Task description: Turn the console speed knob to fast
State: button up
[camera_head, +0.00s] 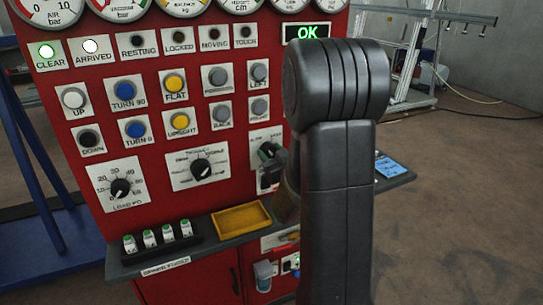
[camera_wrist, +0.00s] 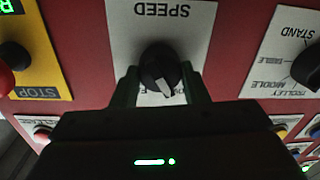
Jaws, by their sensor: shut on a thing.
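The speed knob (camera_wrist: 158,66) is black and round with a white pointer, on a white plate (camera_wrist: 184,20) marked SPEED, upside down in the wrist view. The pointer slants down and slightly right in that view. My gripper (camera_wrist: 160,73) has one finger on each side of the knob and is shut on it. The plate's position words are hidden behind my gripper, so I cannot read the setting. In the head view, the speed plate (camera_head: 262,137) shows at the panel's right, left of my arm, which hides part of it; the gripper there is mostly hidden.
A selector knob (camera_wrist: 308,68) with STAND and TROLLEY labels is right of the speed plate in the wrist view. A red button on a yellow STOP plate (camera_wrist: 38,70) is at left. A shelf with a yellow tray (camera_head: 241,218) juts out below the panel (camera_head: 130,190). The OK display (camera_head: 307,32) is lit green.

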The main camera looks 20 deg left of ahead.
jog(key=m+b, duration=0.2)
jog(key=m, duration=0.1)
jog(key=shift+f+b, duration=0.2)
jog(key=shift+b, duration=0.2)
jog(key=m+b, duration=0.1)
jog(key=m, duration=0.2)
jog(key=m+b, duration=0.1)
jog(key=m, duration=0.2)
jog(key=shift+m+t+b, duration=0.3)
jog(key=shift+m+b, duration=0.05)
jog(key=shift+m, duration=0.05)
jog(key=shift+m+b, duration=0.35)
jog(key=shift+m, duration=1.55)
jog(key=o, duration=1)
jog(key=shift+w+d, duration=0.1)
jog(key=shift+c, duration=0.2)
jog(key=v, duration=1.3)
jog(key=shift+s+d, duration=0.25)
jog(key=shift+s, duration=0.1)
